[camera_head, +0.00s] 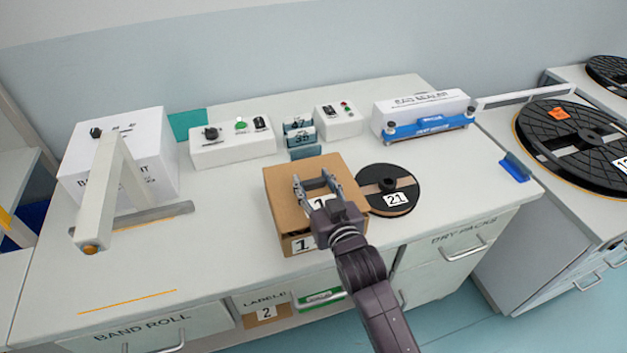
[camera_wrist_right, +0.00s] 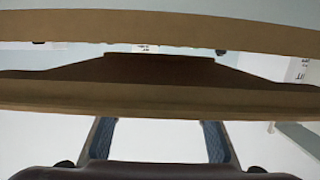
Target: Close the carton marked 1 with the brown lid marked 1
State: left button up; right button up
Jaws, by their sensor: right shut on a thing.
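The carton marked 1 (camera_head: 301,246) stands on the worktop near its front edge, label facing forward. The brown lid marked 1 (camera_head: 283,195) lies over its top in the head view, covering the opening. My right gripper (camera_head: 317,184) is on top of the lid, its fingers apart on either side of the lid's label, shut on the lid. In the right wrist view, brown cardboard edges (camera_wrist_right: 160,97) cross in front of the fingertips, with a gap between two edges. I cannot tell whether the lid is fully seated. My left gripper is not in view.
A black reel marked 21 (camera_head: 402,180) lies close against the carton's right. White control boxes (camera_head: 232,148) and a blue-and-white bag sealer (camera_head: 425,115) stand behind. The worktop front left is clear.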

jog(key=shift+f+b, duration=0.65)
jog(key=shift+f, duration=0.5)
jog(key=o, duration=1.2)
jog(key=shift+s, duration=0.1)
jog(key=v, duration=1.2)
jog(key=shift+f, duration=0.1)
